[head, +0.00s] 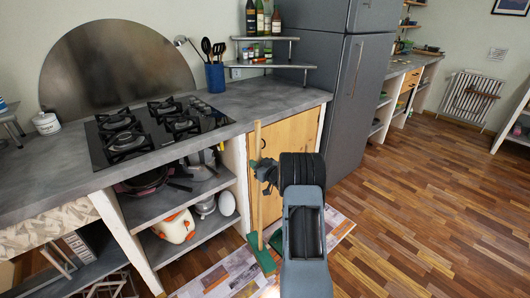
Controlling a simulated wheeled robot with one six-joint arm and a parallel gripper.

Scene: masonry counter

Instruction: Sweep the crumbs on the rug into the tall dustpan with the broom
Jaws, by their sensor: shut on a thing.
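My gripper (264,173) is shut on the wooden handle of the broom (260,205), in front of the wooden cabinet door. The broom is nearly upright, with its green head (262,260) low over or on the patterned rug (215,281); I cannot tell if it touches. Another green piece (276,240) shows just behind the broom head, partly hidden by my arm. It may be part of the tall dustpan, but I cannot tell. No crumbs can be made out. My arm covers the middle of the rug.
The counter (265,96) with a black gas hob (155,128) stands behind and left. Open shelves below hold pans and a white-orange pot (174,226). A grey fridge (352,90) stands behind right. The wooden floor (430,200) to the right is clear.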

